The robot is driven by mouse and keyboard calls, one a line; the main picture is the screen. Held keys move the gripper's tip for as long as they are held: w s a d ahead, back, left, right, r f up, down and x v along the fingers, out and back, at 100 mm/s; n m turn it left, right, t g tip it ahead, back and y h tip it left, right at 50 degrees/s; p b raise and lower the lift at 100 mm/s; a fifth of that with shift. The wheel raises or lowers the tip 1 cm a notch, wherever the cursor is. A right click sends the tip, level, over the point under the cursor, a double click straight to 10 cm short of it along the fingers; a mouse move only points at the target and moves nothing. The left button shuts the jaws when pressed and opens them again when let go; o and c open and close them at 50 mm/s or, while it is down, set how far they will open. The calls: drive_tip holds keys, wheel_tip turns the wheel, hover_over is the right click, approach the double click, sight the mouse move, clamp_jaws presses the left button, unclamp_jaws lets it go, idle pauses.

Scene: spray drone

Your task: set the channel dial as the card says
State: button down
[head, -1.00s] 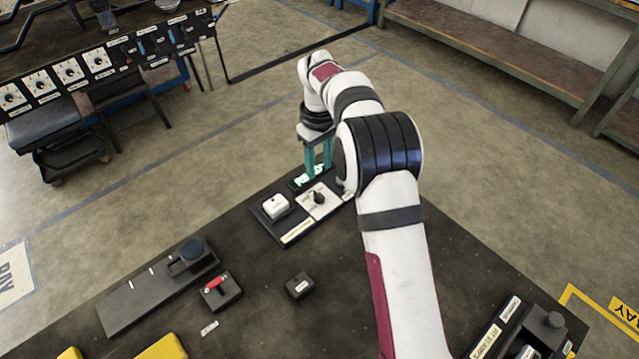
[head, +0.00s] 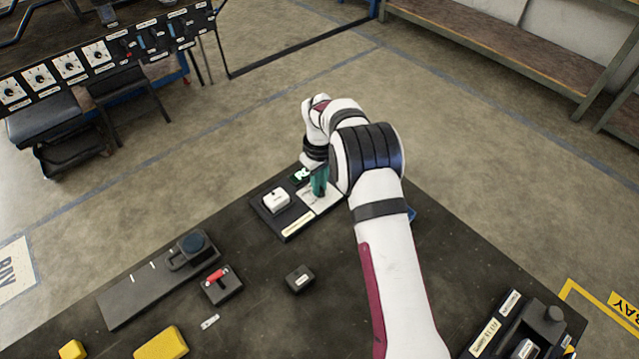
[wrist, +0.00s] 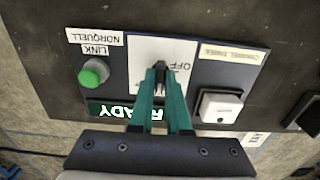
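The channel dial has a white plate (wrist: 142,50) marked OFF and a dark knob (wrist: 160,67) in the wrist view. The plate also shows in the head view (head: 328,203). A card strip (wrist: 228,54) beside it appears to read CHANNEL THREE, upside down; it also shows in the head view (head: 297,224). My gripper (wrist: 161,75) has its teal fingertips down at the knob, one on each side. I cannot tell whether they press on it. In the head view, my gripper (head: 319,186) stands over the dial and hides the knob.
A white switch or button (wrist: 220,107) sits on the same panel. A green button (wrist: 93,73) labelled LINK and a lit READY sign (wrist: 125,110) are on the other side. A black box (head: 299,279), a red-handled switch (head: 218,281) and a slider unit (head: 160,283) stand elsewhere on the table.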

idle(0.5)
drive_tip(key=m, duration=0.4)
drive_tip(key=shift+m, duration=2.5)
drive_tip(key=c, duration=0.9)
unclamp_jaws()
wheel_tip(320, 180, up, 16)
drive_tip(key=shift+f, duration=0.1)
